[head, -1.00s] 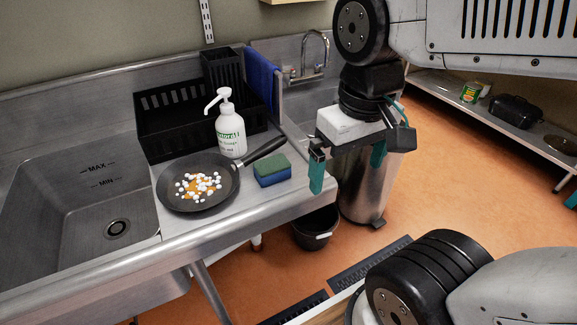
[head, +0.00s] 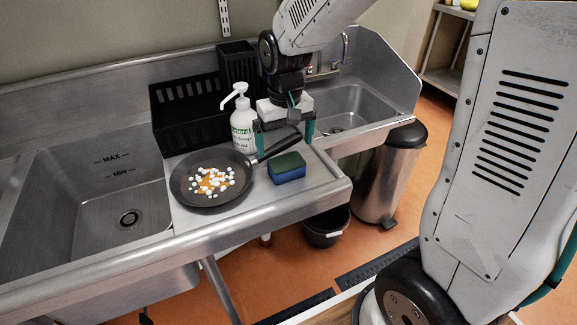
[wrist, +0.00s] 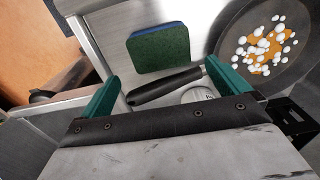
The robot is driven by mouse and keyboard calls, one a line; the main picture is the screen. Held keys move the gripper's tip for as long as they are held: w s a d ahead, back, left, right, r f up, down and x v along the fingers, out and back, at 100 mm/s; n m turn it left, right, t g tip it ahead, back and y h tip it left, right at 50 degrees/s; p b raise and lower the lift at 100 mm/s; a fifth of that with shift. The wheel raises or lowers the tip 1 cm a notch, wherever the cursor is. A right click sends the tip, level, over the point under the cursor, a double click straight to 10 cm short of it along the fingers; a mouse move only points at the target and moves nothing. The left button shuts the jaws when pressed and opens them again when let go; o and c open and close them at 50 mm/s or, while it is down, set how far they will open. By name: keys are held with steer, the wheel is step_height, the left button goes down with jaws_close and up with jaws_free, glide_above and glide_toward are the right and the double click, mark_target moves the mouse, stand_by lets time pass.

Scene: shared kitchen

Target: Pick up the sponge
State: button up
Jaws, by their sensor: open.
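The sponge (head: 287,167), green on top and blue below, lies on the steel counter to the right of the frying pan. In the wrist view the sponge (wrist: 159,49) shows its green face, ahead of the fingertips and apart from them. My gripper (head: 284,143) is open above the counter, behind the sponge in the head view. Its two teal fingers (wrist: 167,91) are spread wide in the wrist view, with the black pan handle (wrist: 166,86) seen between them. The gripper holds nothing.
The frying pan (head: 182,187) holds white and orange bits, and its handle points toward my gripper. A white pump bottle (head: 243,127) and a black dish rack (head: 172,113) stand behind. Sinks lie on both sides. The counter's front edge (head: 310,198) is close to the sponge.

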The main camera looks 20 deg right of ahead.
mark_target(285, 159)
step_height(285, 159, down, 6)
steer(key=shift+s+a+r, duration=0.1)
steer(key=shift+s+a, duration=0.05)
steer(key=c, duration=1)
steer(key=shift+r, duration=0.1)
steer(key=shift+c, duration=0.2)
